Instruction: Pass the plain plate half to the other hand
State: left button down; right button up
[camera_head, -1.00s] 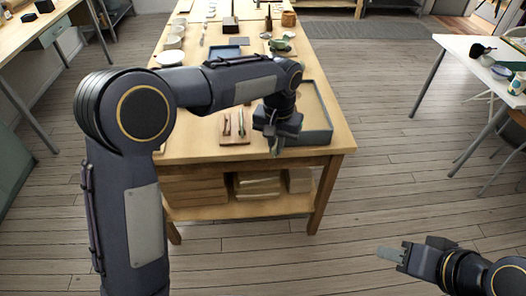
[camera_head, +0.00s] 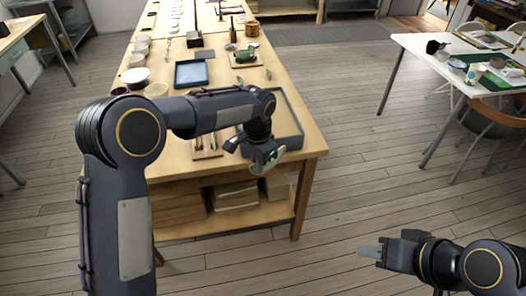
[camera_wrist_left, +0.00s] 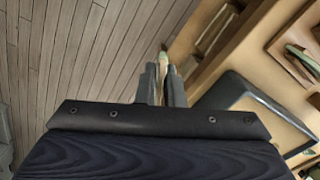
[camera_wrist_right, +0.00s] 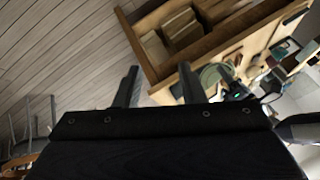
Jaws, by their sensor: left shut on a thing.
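The plain plate half (camera_head: 275,162) is a pale green curved piece at the front right corner of the workbench. My left gripper (camera_head: 263,155) is shut on it and holds it out past the bench edge. In the left wrist view the plate half (camera_wrist_left: 164,60) shows edge-on as a thin strip between the fingertips. My right gripper (camera_head: 374,250) is empty, low over the floor at the right, apart from the plate half. In the right wrist view its fingers (camera_wrist_right: 158,80) are spread open, and a green rounded piece (camera_wrist_right: 211,74), apparently the plate half, shows beyond them.
The workbench (camera_head: 310,142) carries a grey tray (camera_head: 297,112) close behind my left gripper, a blue tray (camera_head: 191,74), and white bowls (camera_head: 136,78). Wooden boards lie on its lower shelf (camera_head: 235,222). A white side table (camera_head: 420,47) stands at the right. Open floor lies between.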

pick_arm(q)
jog(key=f+m, duration=0.1)
jog(key=m, duration=0.1)
jog(key=a+f+m, duration=0.1)
jog(key=m, duration=0.1)
jog(key=s+f+m, duration=0.1)
jog(key=m, duration=0.1)
jog(key=shift+a+f, duration=0.35)
jog(key=shift+f, duration=0.05)
pick_arm(e)
jog(key=shift+c, duration=0.2)
jog(key=w+r+n+g, duration=0.1)
jog(key=w+r+n, duration=0.35)
jog(key=w, duration=0.25)
jog(key=n+g+y, duration=0.3)
jog(key=n+g, duration=0.3)
jog(key=n, duration=1.2)
send_over(269, 166)
jog(key=d, duration=0.6)
notch_tip(269, 166, down, 5)
jog(key=x, duration=0.7)
jog(key=s+x, duration=0.1)
jog(key=x, duration=0.3)
jog(key=shift+d+f, duration=0.1)
jog(key=shift+f, duration=0.35)
pick_arm(q)
jog(key=shift+s+f+m, duration=0.1)
jog(key=shift+m, duration=0.3)
